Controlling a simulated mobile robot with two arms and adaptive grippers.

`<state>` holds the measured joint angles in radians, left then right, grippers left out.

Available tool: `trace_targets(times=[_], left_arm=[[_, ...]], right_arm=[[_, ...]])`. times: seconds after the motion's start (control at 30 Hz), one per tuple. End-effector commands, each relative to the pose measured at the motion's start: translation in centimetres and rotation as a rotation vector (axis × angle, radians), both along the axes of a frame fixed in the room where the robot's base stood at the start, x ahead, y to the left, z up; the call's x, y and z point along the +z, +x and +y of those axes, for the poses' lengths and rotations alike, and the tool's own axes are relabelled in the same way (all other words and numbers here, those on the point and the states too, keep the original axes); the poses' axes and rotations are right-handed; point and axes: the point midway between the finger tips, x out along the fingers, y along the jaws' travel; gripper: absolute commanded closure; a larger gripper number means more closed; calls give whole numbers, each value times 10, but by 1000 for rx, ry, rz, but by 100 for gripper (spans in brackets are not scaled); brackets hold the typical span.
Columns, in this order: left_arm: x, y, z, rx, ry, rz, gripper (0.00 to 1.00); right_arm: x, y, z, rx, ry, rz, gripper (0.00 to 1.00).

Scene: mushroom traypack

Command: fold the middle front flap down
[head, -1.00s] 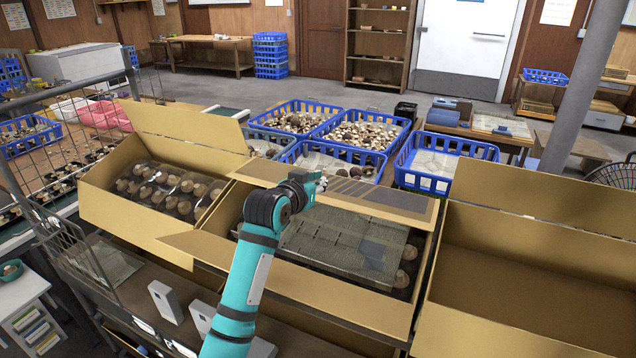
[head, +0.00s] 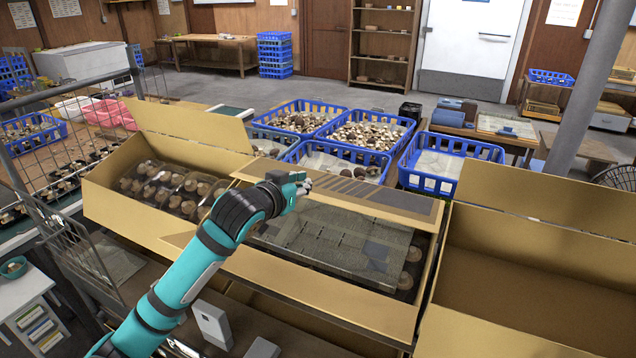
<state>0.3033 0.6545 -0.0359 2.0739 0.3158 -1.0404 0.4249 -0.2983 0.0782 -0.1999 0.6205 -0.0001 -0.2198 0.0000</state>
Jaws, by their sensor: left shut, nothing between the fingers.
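The middle cardboard box (head: 300,290) stands open in front of me, with mushrooms and a grey printed sheet (head: 330,238) inside. A far-side flap (head: 385,203) with dark printed stripes lies nearly flat over its back part. The long tan panel on its near side slopes outward; I cannot tell where wall ends and flap begins. A small flap (head: 178,239) sticks out at its left end. My left gripper (head: 303,183) is shut and empty, over the left part of the striped flap; contact cannot be told. My left arm covers the box's left part. My right gripper is out of view.
A left box (head: 130,215) holds packed mushrooms, its far flap upright. An empty open box (head: 530,280) stands at right. Blue crates (head: 435,183) stand behind the boxes. A wire rack (head: 70,235) is at left.

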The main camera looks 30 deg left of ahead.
Motion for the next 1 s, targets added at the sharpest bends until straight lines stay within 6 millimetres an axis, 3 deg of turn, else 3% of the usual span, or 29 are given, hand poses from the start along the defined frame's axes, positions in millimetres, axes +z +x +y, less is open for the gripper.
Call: trace_targets(times=[0.27,0.63,0.8,1.0], left_arm=[[-3,24,4,4,-8,8,100],[-23,98,8,4,-4,6,100],[-52,95,7,2,-4,8,100],[-65,94,8,2,-3,5,100]], right_arm=[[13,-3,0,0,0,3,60],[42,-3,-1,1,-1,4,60],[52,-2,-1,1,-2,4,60],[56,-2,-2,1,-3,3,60]])
